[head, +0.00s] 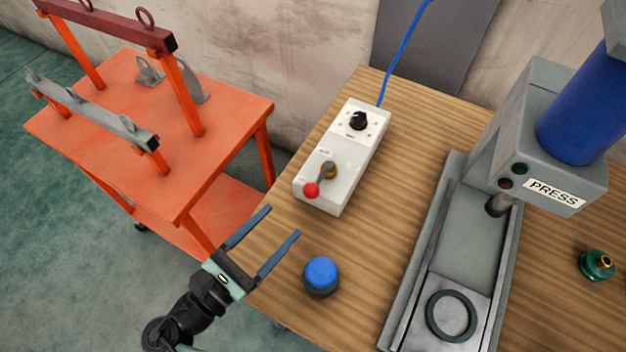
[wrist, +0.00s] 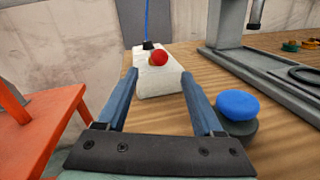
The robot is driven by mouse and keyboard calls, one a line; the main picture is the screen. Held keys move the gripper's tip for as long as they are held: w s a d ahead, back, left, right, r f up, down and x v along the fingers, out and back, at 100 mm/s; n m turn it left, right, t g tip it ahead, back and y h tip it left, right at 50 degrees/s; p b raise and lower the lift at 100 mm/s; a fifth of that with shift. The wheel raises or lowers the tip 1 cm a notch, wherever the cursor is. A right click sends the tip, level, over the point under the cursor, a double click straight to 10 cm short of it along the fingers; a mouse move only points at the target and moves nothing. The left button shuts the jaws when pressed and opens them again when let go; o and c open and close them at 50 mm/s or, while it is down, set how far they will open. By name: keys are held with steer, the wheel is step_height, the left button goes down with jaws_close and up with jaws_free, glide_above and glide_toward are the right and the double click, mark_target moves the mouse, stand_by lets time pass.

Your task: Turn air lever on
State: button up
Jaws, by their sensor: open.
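The air lever (head: 319,179) has a red ball knob and a brass-coloured pivot. It sits on the lower part of a white control box (head: 345,158) on the wooden table, its knob pointing toward the front left. A black dial (head: 358,121) is on the box's upper part. In the wrist view, the red knob (wrist: 159,58) shows beyond the fingers, above the box (wrist: 153,82). My gripper (head: 283,222) is open and empty at the table's left edge, in front of the box and apart from the lever.
A blue push button (head: 321,271) stands right of my gripper. A grey press (head: 545,135) with a long base and a dark ring (head: 451,315) is further right. An orange cart (head: 150,130) with hoist bars stands left. A blue hose (head: 402,50) rises behind the box.

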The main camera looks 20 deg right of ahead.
mark_target(306, 196)
steer(key=p+x, duration=0.1)
steer(key=x, duration=0.9)
steer(key=shift+d, duration=0.15)
jaws_close()
stand_by(1.0)
